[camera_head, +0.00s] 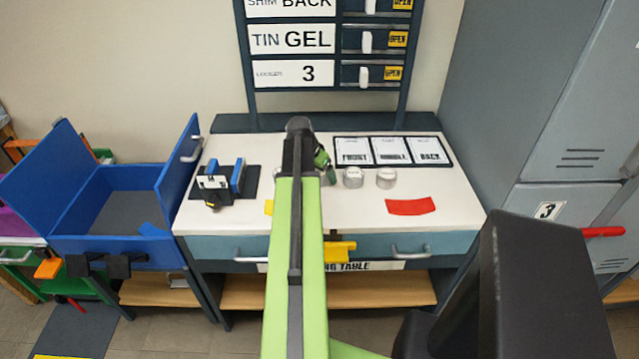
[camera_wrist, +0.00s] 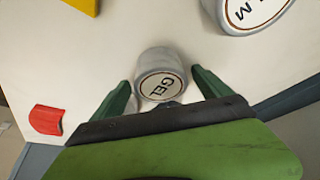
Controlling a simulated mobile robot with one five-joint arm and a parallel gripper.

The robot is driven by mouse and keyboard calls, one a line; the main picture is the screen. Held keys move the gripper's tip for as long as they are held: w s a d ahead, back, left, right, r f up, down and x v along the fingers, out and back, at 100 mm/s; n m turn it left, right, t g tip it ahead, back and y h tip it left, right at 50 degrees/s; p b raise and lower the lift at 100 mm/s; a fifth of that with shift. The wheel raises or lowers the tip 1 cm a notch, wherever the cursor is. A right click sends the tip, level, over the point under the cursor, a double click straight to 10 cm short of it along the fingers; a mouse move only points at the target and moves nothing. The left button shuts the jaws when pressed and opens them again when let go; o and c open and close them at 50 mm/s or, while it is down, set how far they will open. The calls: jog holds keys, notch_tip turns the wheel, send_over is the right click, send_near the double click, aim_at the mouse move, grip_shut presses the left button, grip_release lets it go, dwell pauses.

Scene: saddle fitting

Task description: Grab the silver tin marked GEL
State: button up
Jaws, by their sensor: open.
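The silver tin marked GEL (camera_wrist: 161,75) shows in the wrist view, its round white label facing the camera. My gripper (camera_wrist: 160,80) is open, with a green finger on either side of the tin's near part. I see no clear contact. In the head view my gripper (camera_head: 325,168) is low over the white table, just left of two silver tins, a left one (camera_head: 353,178) and a right one (camera_head: 386,179). Their labels are too small to read there. A second tin (camera_wrist: 250,12), its label ending in M, is cut off at the wrist view's top right.
The white table (camera_head: 460,210) also bears a red patch (camera_head: 410,206), a black card tray (camera_head: 449,163) and a blue-and-black fixture (camera_head: 238,177). A sign board reading TIN GEL (camera_head: 293,40) stands behind. A blue bin (camera_head: 75,235) is left, grey lockers (camera_head: 575,120) right.

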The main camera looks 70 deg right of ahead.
jog(key=shift+r, duration=0.1)
jog(key=c, duration=1.6)
jog(key=shift+r+p, duration=0.5)
jog(key=shift+c, duration=0.2)
notch_tip(320, 180, up, 4)
jog(key=p, duration=0.4)
jog(key=s+a+r+p, duration=0.6)
jog(key=s+a, duration=0.2)
jog(key=shift+a, duration=0.3)
